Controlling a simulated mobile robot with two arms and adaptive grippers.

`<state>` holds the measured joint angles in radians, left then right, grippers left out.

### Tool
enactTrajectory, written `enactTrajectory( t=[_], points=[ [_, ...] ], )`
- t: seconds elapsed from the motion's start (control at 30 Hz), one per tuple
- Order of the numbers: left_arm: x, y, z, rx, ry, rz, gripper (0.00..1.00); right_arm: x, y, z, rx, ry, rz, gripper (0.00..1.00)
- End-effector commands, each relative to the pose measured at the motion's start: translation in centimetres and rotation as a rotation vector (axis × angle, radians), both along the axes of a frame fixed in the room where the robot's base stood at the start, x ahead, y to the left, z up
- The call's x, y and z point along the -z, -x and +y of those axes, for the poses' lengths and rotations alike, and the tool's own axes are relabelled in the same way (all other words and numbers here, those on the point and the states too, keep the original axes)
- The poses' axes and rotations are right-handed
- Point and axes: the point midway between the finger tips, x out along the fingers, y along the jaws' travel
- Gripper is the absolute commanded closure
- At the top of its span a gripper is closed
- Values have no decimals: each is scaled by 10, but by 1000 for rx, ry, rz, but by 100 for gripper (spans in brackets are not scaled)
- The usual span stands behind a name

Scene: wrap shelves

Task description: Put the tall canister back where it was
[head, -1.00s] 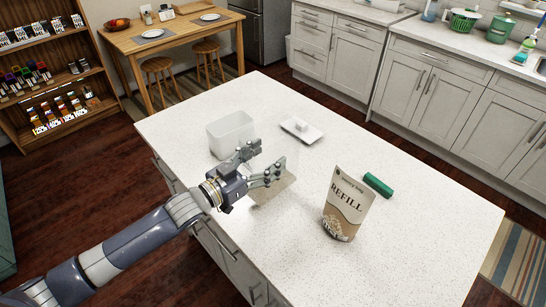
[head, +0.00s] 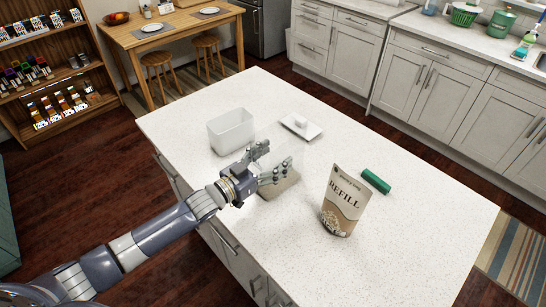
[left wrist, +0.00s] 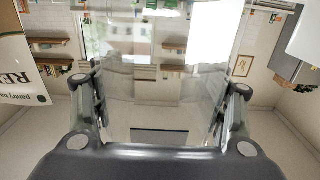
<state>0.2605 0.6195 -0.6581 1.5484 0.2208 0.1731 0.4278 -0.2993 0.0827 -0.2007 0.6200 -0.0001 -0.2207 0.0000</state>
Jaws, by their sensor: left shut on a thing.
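The tall canister (head: 281,183) is clear, with something beige showing at its base. It is over the white island counter, in front of the white square lid. My left gripper (head: 273,161) is shut around its side, with a finger on each side. In the left wrist view the clear wall of the canister (left wrist: 155,90) fills the space between the fingers. It looks about upright. I cannot tell whether its base touches the counter. My right gripper is not in view.
An open white tub (head: 231,131) stands left of the canister. A white square lid with a knob (head: 301,127) lies behind. A REFILL pouch (head: 345,202) and a green cylinder (head: 376,181) are to the right. The island's (head: 420,230) right and front areas are clear.

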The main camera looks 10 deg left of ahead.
Motion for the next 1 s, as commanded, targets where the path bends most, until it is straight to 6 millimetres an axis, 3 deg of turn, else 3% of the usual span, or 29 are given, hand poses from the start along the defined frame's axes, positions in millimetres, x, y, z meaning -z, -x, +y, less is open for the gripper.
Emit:
enactTrajectory(
  t=[0.07, 0.1, 0.17, 0.63, 1.0],
  points=[
    [3, 0, 0, 0, 1, -2, 73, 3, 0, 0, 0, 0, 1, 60],
    [2, 0, 0, 0, -1, 1, 25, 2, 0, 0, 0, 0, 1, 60],
    [2, 0, 0, 0, -1, 1, 14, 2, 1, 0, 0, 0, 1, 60],
    [-1, 1, 1, 0, -1, 2, 14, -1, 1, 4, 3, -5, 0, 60],
    [3, 53, 34, 1, -2, 5, 14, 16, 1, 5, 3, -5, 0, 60]
  ],
)
